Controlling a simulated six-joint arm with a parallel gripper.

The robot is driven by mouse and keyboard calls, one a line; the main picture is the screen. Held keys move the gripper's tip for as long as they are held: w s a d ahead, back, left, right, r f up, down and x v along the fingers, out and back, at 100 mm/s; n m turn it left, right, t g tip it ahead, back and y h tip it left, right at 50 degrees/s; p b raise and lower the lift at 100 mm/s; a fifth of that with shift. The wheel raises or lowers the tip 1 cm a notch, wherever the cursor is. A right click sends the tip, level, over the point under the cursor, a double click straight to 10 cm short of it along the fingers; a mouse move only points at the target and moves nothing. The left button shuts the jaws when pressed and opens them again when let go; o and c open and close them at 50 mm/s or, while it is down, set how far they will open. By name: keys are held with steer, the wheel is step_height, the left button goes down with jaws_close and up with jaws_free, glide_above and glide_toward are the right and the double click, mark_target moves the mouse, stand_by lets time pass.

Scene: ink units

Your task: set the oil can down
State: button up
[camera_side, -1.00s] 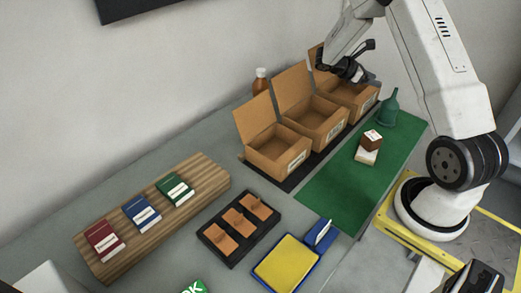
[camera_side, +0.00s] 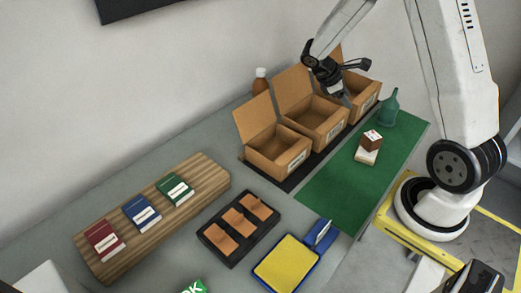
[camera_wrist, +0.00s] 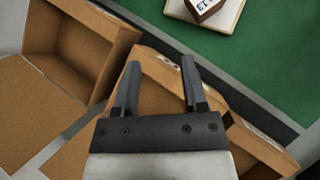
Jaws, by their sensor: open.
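The green oil can (camera_side: 388,108), with a thin spout pointing up, stands upright at the far end of the green mat (camera_side: 345,195). It is outside the wrist view. My gripper (camera_side: 341,92) is open and empty, above the middle and right cardboard boxes and to the left of the oil can. In the wrist view my gripper's two fingers (camera_wrist: 160,70) are spread apart with a box beneath them and nothing between them.
Three open cardboard boxes stand in a row: left (camera_side: 277,155), middle (camera_side: 318,121) and right (camera_side: 368,97). A brown block (camera_side: 371,139) sits on a white piece on the mat. A brown bottle (camera_side: 260,82) stands behind the boxes. The mat's near part is clear.

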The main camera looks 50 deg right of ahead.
steer(key=s+a+r+m+t+y, duration=0.1)
steer(key=a+m+t+y, duration=0.2)
steer(key=a, duration=0.9)
steer(key=s+a+r+m+t+y, duration=0.1)
steer(key=s+a+m+t+y, duration=0.1)
steer(key=a, duration=0.9)
steer(key=m+t+y, duration=0.1)
steer(key=t, duration=0.1)
steer(key=shift+s+a+m+t, duration=0.25)
steer(key=shift+a+m+t, duration=0.05)
steer(key=shift+a+m, duration=0.1)
